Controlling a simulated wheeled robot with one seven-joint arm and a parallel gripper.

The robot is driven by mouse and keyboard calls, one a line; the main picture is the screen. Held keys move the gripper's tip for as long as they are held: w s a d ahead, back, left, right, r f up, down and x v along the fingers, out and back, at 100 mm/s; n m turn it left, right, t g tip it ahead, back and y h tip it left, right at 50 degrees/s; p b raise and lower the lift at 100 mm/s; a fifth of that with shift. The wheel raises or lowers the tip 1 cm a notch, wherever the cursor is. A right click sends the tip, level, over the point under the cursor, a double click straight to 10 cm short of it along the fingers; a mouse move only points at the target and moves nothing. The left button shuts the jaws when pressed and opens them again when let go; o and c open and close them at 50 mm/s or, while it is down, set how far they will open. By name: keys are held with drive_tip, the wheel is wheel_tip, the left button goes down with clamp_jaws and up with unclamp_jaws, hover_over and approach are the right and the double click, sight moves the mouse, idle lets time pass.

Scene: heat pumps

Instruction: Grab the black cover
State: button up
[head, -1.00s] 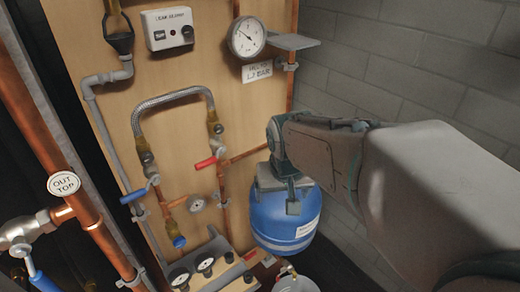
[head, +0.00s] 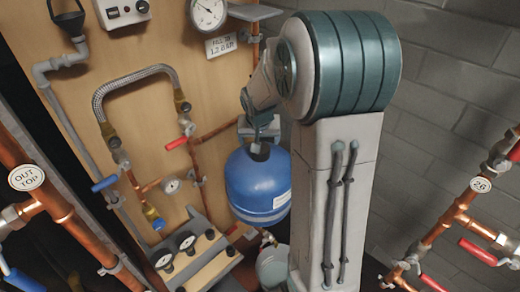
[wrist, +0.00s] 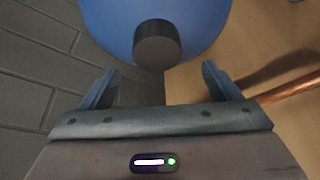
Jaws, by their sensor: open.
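The black cover (wrist: 157,43) is a short dark cylinder on the rounded end of the blue tank (wrist: 105,25), at the top middle of the wrist view. My gripper (wrist: 160,68) is open, with its two fingertips spread left and right just below the cover in the picture. Nothing is between the fingers, and they do not appear to touch the cover. In the head view the blue tank (head: 250,185) hangs by the wooden panel, with my gripper (head: 256,137) at its top.
The wooden panel (head: 150,45) carries copper pipes, a braided hose (head: 135,78), a gauge (head: 207,14) and a shelf bracket (head: 253,12) near my arm. A grey bucket (head: 272,268) is below the tank. A brick wall (head: 440,90) and more pipes stand right.

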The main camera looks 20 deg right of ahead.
drive_tip(key=shift+x, duration=3.05)
drive_tip(key=shift+s+d, duration=0.1)
drive_tip(key=shift+s, duration=0.05)
drive_tip(key=c, duration=1)
